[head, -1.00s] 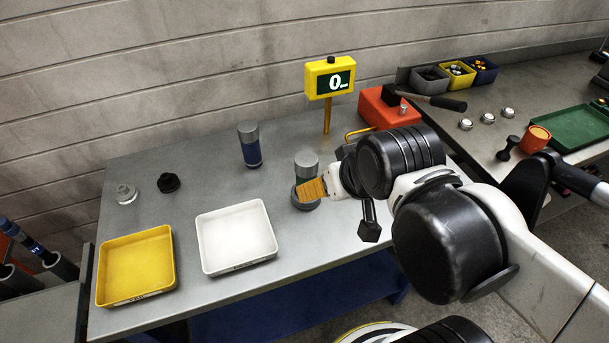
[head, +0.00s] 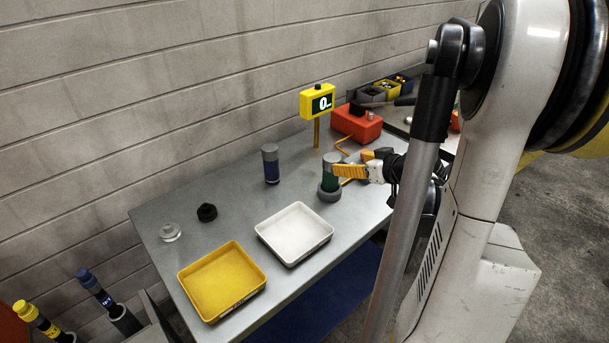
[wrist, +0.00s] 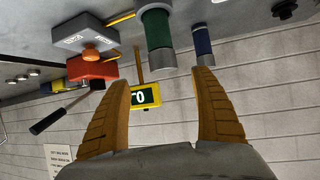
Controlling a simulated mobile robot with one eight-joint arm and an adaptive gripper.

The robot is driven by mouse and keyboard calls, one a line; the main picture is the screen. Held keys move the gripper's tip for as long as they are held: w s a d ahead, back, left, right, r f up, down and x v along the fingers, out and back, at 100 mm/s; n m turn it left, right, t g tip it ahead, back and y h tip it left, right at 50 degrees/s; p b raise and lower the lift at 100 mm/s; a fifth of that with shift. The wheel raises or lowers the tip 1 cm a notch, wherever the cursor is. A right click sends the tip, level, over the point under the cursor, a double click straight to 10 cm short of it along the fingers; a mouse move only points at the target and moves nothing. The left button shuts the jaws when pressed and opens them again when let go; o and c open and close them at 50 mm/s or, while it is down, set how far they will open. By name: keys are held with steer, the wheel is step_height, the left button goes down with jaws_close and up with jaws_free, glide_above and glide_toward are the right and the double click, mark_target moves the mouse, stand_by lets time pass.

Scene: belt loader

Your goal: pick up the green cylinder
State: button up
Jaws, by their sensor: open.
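The green cylinder (head: 330,180) has grey ends and stands upright in a round grey holder (head: 329,195) on the metal table. My gripper (head: 346,172) is at its right side in the head view, with yellow-orange fingers pointing at it. In the wrist view the green cylinder (wrist: 158,32) shows just ahead of the gap between the open fingers (wrist: 162,80). The fingers hold nothing. Whether a fingertip touches the cylinder cannot be told.
A blue cylinder (head: 271,164) stands to the left of the green one. A white tray (head: 290,258) and a yellow tray (head: 217,313) lie in front. A counter display (head: 318,101) and a red box (head: 356,122) stand behind. Two dark-and-clear small parts sit left.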

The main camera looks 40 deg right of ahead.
mark_target(336, 161)
steer(key=x, duration=0.2)
steer(key=b+x, duration=0.1)
steer(key=x, duration=0.1)
steer(key=shift+w+d+f, duration=0.25)
steer(key=x, duration=0.2)
steer(key=b+x, duration=0.1)
steer(key=x, duration=0.1)
steer(key=a+b+x, duration=0.1)
steer(key=x, duration=0.1)
steer(key=shift+r, duration=0.1)
steer(key=shift+c, duration=1.2)
steer(key=c, duration=1.3)
steer(key=shift+r, duration=0.1)
